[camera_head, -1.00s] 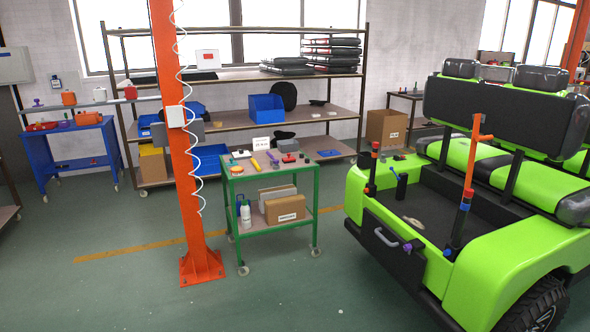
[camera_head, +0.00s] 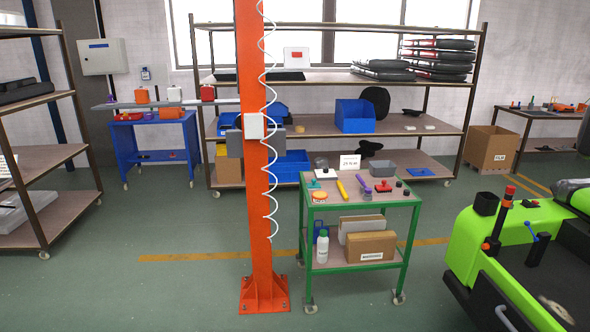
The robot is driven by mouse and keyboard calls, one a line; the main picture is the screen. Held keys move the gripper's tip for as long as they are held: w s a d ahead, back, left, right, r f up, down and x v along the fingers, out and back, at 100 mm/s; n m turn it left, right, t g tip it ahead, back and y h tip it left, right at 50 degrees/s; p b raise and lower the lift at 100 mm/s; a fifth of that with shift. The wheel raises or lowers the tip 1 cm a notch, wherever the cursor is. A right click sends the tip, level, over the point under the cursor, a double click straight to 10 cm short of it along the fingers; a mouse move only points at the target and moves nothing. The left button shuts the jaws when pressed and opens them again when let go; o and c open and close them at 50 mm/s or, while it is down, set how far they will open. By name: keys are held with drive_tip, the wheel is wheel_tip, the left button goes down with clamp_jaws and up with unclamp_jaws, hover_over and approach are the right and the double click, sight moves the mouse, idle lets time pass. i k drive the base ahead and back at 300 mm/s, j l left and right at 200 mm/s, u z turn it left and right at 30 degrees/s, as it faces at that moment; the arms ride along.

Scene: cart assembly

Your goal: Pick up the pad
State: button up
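I cannot tell for sure which thing is the pad. Stacks of flat dark cushion-like pieces (camera_head: 440,58) lie on the top shelf of the rack, at its right end. A flat black piece (camera_head: 272,76) lies farther left on the same shelf. On the green trolley (camera_head: 362,201) lie several small items, among them a yellow tool (camera_head: 341,189), a red-based item (camera_head: 383,187) and a white piece (camera_head: 326,173). My gripper is not in view.
An orange post (camera_head: 254,180) with a coiled white hose stands left of the trolley. The green cart (camera_head: 470,240) is at the right edge. A cardboard box (camera_head: 489,149) stands at the back right. Floor is free in front of the trolley and at the left.

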sight(312, 186)
drive_tip(key=i, duration=1.05)
drive_tip(key=i+l+u, duration=0.1)
drive_tip(key=i, duration=0.95)
drive_tip(key=i+l+u, duration=0.1)
drive_tip(key=i, duration=0.95)
